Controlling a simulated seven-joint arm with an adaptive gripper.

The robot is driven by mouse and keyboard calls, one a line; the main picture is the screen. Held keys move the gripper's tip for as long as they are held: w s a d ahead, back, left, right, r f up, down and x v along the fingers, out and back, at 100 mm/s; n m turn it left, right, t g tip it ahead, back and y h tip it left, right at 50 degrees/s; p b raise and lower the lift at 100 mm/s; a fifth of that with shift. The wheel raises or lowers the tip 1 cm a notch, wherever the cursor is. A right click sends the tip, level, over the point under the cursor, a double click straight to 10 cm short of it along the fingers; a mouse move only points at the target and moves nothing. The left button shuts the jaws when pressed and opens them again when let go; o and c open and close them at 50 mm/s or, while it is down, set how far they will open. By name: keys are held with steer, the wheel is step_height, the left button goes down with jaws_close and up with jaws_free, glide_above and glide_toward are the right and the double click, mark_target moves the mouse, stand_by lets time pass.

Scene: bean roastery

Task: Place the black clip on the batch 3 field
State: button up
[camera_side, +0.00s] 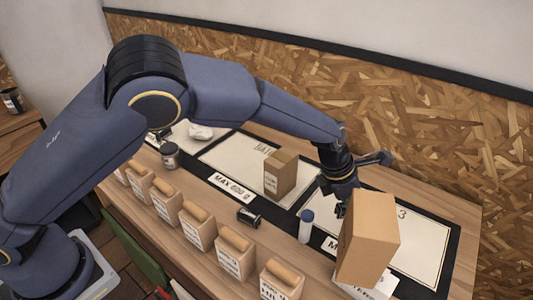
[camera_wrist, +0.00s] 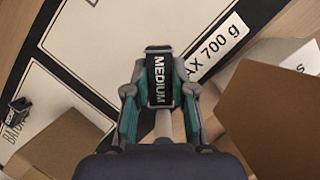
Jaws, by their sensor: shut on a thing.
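My gripper (camera_wrist: 160,90) is shut on the black clip (camera_wrist: 159,78), a small black piece lettered "MEDIUM" in white. In the side view my gripper (camera_side: 341,207) points down over the near left part of the batch 3 field (camera_side: 425,250), and the clip is too small to make out there. The field is a white panel with a black border; it also fills the upper left of the wrist view (camera_wrist: 75,75). The clip appears above the surface, but its exact height cannot be told. Another small dark, clip-like thing (camera_wrist: 18,105) lies near the "BATCH" lettering.
A tall brown box (camera_side: 370,235) stands close to my gripper at the field's front. A smaller box (camera_side: 280,172) stands on the neighbouring field. Several bean bags (camera_side: 235,255) line the front edge.

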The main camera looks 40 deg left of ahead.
steer(key=w+f, duration=0.1)
steer(key=w+d+f, duration=0.1)
steer(key=f, duration=0.1)
steer(key=w+f, duration=0.1)
steer(key=shift+d+f, duration=0.3)
steer(key=shift+d, duration=0.05)
steer(key=shift+f, duration=1.4)
steer(key=shift+f, duration=0.1)
steer(key=o, duration=0.8)
